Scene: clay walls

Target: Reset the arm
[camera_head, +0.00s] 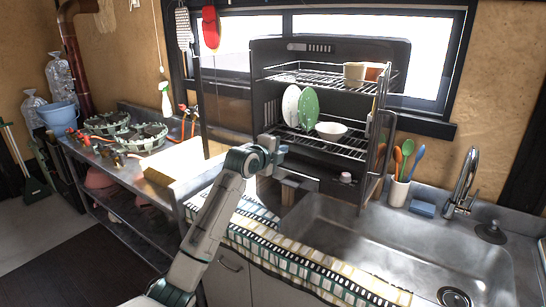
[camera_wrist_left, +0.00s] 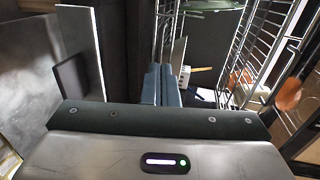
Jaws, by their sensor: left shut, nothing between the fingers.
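My left arm (camera_head: 212,225) comes up from the bottom of the head view, bent at the wrist. Its left gripper (camera_head: 277,150) is in front of the left side of a black dish rack cabinet (camera_head: 330,50). In the left wrist view the two blue-grey fingers of the left gripper (camera_wrist_left: 160,84) are together with nothing between them. Wire shelving (camera_wrist_left: 262,35) stands right of the fingers, and a light panel edge (camera_wrist_left: 92,50) stands to the left. Whether the gripper touches the cabinet, I cannot tell. My right gripper is not in view.
The rack holds a white plate (camera_head: 291,105), a green plate (camera_head: 308,108), a white bowl (camera_head: 331,130) and cups (camera_head: 355,74). Right are a utensil holder (camera_head: 399,190), sink (camera_head: 370,235) and faucet (camera_head: 463,180). A stove (camera_head: 143,138) stands left. A patterned cloth (camera_head: 290,255) covers the counter front.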

